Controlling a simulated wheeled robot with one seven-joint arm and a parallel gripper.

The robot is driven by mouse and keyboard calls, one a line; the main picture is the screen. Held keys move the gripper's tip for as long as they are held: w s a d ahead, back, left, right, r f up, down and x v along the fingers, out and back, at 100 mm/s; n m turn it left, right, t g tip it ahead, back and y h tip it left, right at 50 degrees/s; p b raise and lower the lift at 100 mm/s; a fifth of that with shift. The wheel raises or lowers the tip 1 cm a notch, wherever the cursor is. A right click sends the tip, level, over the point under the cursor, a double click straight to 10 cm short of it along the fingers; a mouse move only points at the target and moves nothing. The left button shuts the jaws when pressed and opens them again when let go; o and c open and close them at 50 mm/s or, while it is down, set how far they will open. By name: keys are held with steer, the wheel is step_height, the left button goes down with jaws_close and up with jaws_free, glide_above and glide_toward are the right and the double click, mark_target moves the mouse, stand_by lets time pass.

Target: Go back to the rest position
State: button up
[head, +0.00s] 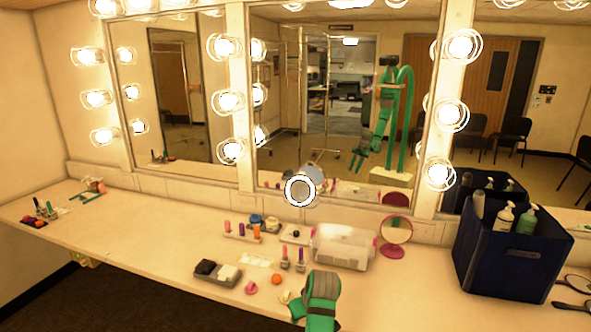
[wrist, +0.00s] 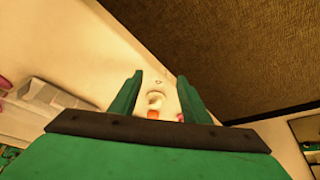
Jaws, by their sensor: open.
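My gripper (wrist: 160,76) is open in the wrist view, with its two green fingers apart over the pale counter (wrist: 80,45). Nothing is held between them. A small cream piece (wrist: 155,99), an orange piece (wrist: 153,115) and a pink piece (wrist: 180,118) lie on the counter beyond the fingers. In the head view my green arm end (head: 320,298) is low in the middle, over the counter's front edge; its fingertips are hard to make out. The orange piece (head: 277,279) and a pink piece (head: 251,288) lie to its left.
A grey tray (head: 227,283), nail polish bottles (head: 301,257), a clear box (head: 343,247), a pink round mirror (head: 396,234) and a dark blue bin (head: 500,262) stand on the counter. Large mirrors line the wall, reflecting my arm. The counter's left stretch is mostly clear.

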steer(key=s+f+m+t+h, duration=0.2)
steer(key=s+f+t, duration=0.2)
steer(key=s+f, duration=1.5)
steer(key=s+m+t, duration=0.1)
steer(key=s+t, duration=0.1)
steer(key=s, duration=1.3)
steer(key=s+a+r+m+t, duration=0.1)
steer(key=s+a+r+t, duration=0.2)
steer(key=s+r, duration=1.6)
steer(key=shift+s+r+m+t, duration=0.2)
steer(key=shift+s+m+t, duration=0.2)
steer(key=shift+s+t, duration=0.65)
